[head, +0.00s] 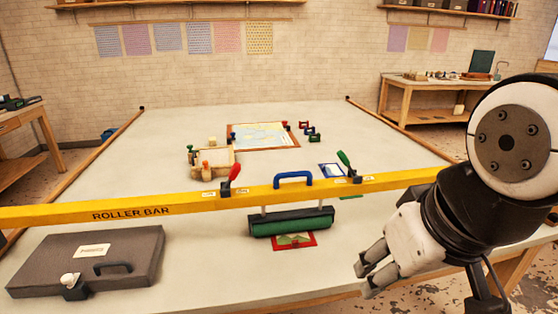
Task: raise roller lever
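A yellow bar (400,180) labelled ROLLER BAR spans the view above the table. A lever with a red handle (234,172) stands tilted on it left of centre. A lever with a green handle (345,160) leans left on it farther right. Between them is a blue handle (294,177). A dark green roller (291,222) hangs below the bar, above a small red-edged picture (294,241). My gripper (363,280) is at the lower right, nearer than the bar and apart from both levers. Its two fingers are spread, with nothing between them.
A grey case (60,262) with a dark handle and a white-knobbed piece lies at the front left. A wooden rack (212,162) with coloured handles, a framed map (263,136) and several small coloured pieces stand beyond the bar. Much of the pale table (130,150) is clear.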

